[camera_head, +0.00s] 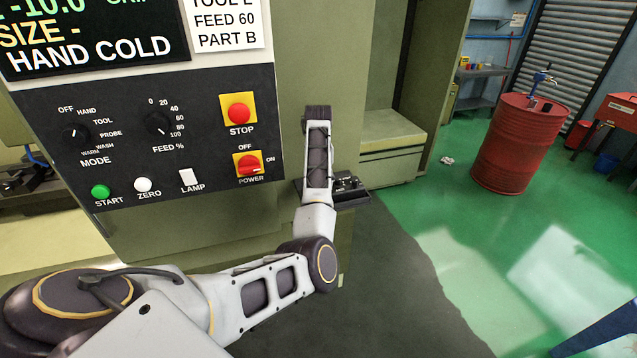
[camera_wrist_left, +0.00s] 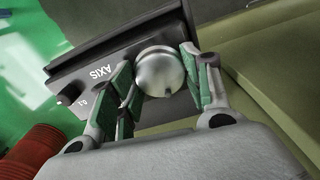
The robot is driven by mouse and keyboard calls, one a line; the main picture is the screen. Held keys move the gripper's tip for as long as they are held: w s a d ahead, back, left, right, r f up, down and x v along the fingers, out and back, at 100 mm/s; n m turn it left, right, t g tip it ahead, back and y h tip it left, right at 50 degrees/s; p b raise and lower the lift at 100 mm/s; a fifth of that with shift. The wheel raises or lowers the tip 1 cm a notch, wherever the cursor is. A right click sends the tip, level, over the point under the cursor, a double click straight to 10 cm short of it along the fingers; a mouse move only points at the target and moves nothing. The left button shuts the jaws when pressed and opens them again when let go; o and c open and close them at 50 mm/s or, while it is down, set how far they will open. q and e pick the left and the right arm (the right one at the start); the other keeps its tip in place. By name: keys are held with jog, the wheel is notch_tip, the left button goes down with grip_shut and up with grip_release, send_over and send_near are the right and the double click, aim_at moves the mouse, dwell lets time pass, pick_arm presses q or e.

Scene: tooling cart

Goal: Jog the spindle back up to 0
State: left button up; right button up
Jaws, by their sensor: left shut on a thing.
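A dark control box (camera_wrist_left: 85,75) marked AXIS carries a round silver knob (camera_wrist_left: 158,72) and a small black knob (camera_wrist_left: 65,97) beside a 0.1 mark. My left gripper (camera_wrist_left: 160,66) has its green-padded fingers on both sides of the silver knob and is shut on it. In the head view the box (camera_head: 352,197) juts from the machine front, partly behind my left forearm, which hides most of the gripper. The machine's display (camera_head: 85,40) shows -10.0, SIZE - and HAND COLD. My right gripper is out of view.
The machine panel (camera_head: 215,125) holds MODE and FEED dials, a red STOP button (camera_head: 239,113), a red POWER switch (camera_head: 249,165), and START, ZERO and LAMP buttons.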

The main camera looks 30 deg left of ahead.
pick_arm(q)
jog(key=shift+m, duration=0.7)
jog(key=o, duration=1)
jog(key=shift+o, duration=0.2)
jog(key=shift+r, duration=0.15)
notch_tip(320, 180, up, 12)
dwell(0.6)
jog(key=shift+d+f, duration=0.1)
jog(key=shift+f, duration=0.1)
dwell(0.5)
